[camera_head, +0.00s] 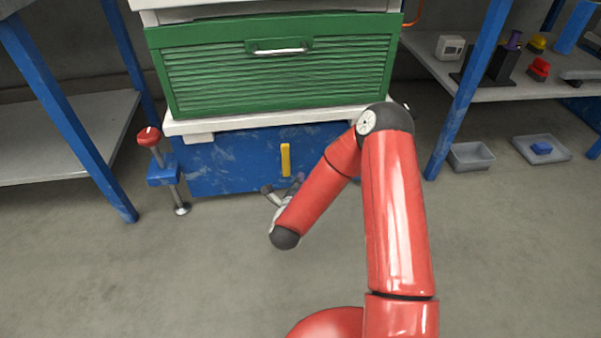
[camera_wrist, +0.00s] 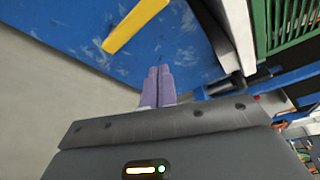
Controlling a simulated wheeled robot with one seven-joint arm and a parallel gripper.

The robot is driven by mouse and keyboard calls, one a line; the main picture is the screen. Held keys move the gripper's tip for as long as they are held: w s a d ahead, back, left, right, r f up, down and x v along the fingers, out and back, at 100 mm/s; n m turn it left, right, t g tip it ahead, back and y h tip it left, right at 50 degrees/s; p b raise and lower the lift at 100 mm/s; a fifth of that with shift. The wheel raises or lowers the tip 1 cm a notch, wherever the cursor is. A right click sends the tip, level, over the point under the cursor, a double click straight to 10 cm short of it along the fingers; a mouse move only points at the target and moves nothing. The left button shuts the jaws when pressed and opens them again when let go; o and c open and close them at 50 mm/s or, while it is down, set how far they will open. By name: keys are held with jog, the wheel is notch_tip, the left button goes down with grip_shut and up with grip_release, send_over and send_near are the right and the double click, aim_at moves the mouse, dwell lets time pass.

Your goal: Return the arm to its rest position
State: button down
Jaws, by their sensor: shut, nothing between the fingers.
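My red arm reaches forward in the head view and bends down at the elbow. My gripper (camera_head: 296,184) is partly hidden behind the forearm, low in front of a blue cabinet (camera_head: 225,165). In the wrist view my gripper (camera_wrist: 159,72) shows two purple fingers pressed together with nothing between them. The fingers point toward the blue cabinet panel (camera_wrist: 175,45). A yellow handle (camera_wrist: 135,25) on that panel lies just beyond the fingertips and up to the left. It also shows in the head view (camera_head: 285,160). The gripper appears apart from the handle.
A green drawer unit (camera_head: 275,75) sits above the blue cabinet. A red-topped post (camera_head: 150,137) stands at its left. Blue-legged shelves flank both sides. Grey trays (camera_head: 470,156) lie on the floor at right. The floor before the cabinet is clear.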

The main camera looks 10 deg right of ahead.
dwell(0.5)
notch_tip(320, 180, up, 15)
jog(key=s+a+n+g+y, duration=0.1)
jog(key=n+y, duration=0.2)
jog(key=n, duration=0.4)
jog(key=a+n+g+y, duration=0.1)
jog(key=n+g+y, duration=0.15)
jog(key=n, duration=0.55)
jog(key=s+d+r+n+g, duration=0.2)
jog(key=s+d+r+n, duration=0.15)
jog(key=s, duration=0.65)
jog(key=s+d+r+n+g, duration=0.2)
jog(key=s+r+n, duration=0.25)
jog(key=s, duration=0.65)
jog(key=s+d+r+n+g, duration=0.2)
jog(key=s+d+r+n, duration=0.15)
jog(key=s, duration=0.65)
notch_tip(320, 180, up, 13)
jog(key=p, duration=1.2)
jog(key=shift+w+a+h+p, duration=0.15)
jog(key=shift+a+h+p, duration=0.05)
jog(key=shift+h+p, duration=0.2)
